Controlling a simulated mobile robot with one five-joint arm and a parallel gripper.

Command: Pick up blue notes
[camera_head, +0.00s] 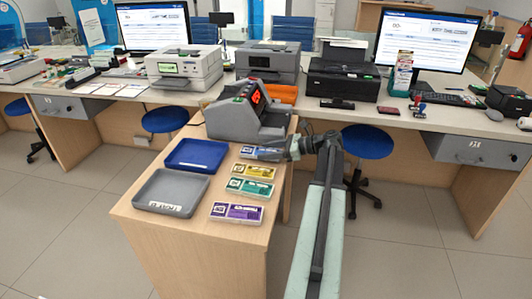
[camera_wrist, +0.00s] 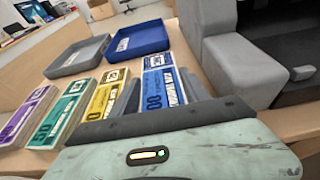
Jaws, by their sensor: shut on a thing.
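The blue notes (camera_head: 262,153) are a flat banded stack at the far end of a row of note stacks on the small wooden table. My gripper (camera_head: 286,150) reaches in from the right and is shut on their right end. In the wrist view the blue notes (camera_wrist: 163,78) lie between the two dark fingers of my gripper (camera_wrist: 162,93), with their far part sticking out. Their near end is hidden by the gripper body. I cannot tell whether they are clear of the table top.
Yellow (camera_head: 254,171), green (camera_head: 250,188) and purple (camera_head: 237,212) note stacks lie in a row nearer the front. A blue tray (camera_head: 197,153) and a grey tray (camera_head: 172,190) sit to the left. A grey counting machine (camera_head: 235,118) stands close behind the blue notes.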

